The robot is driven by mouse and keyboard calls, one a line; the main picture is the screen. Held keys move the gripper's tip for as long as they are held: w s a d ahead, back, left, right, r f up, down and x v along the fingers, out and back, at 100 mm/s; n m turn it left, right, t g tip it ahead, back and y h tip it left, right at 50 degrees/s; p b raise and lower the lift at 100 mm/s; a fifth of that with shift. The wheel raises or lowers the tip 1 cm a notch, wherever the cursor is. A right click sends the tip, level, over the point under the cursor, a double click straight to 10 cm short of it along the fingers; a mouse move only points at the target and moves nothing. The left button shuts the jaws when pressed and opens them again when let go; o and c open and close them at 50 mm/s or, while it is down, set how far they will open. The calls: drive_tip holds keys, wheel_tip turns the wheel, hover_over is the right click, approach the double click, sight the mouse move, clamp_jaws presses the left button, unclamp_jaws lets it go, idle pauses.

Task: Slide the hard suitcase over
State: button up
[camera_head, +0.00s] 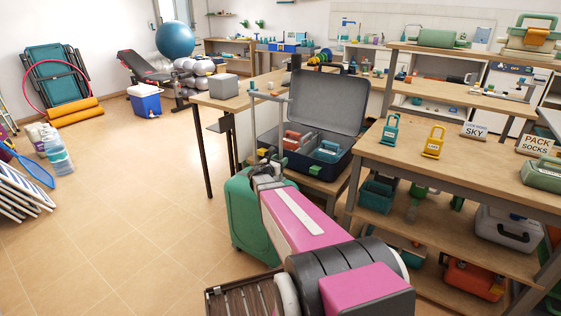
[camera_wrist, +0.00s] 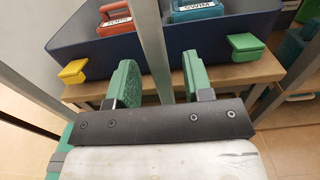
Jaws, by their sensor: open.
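The green hard suitcase (camera_head: 245,220) stands upright on the tiled floor, left of the wooden shelf unit. Its grey telescopic handle (camera_head: 270,97) is pulled up. My arm reaches over the suitcase and hides part of it. My gripper (camera_head: 265,172) is at the handle's poles, above the suitcase body. In the wrist view, the two green-padded fingers of my gripper (camera_wrist: 161,78) are apart. A grey pole (camera_wrist: 151,45) passes in the gap between them; I cannot tell whether it touches either finger. A green surface, perhaps the suitcase, shows at lower left in the wrist view.
An open dark blue suitcase (camera_head: 328,105) holding small labelled cases rests on a low wooden stand just behind my gripper. A wooden shelf unit (camera_head: 455,178) stands close on the right, and a table (camera_head: 235,100) behind. A slatted brown crate (camera_head: 245,300) is near.

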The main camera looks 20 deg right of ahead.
drive_tip(key=v, duration=1)
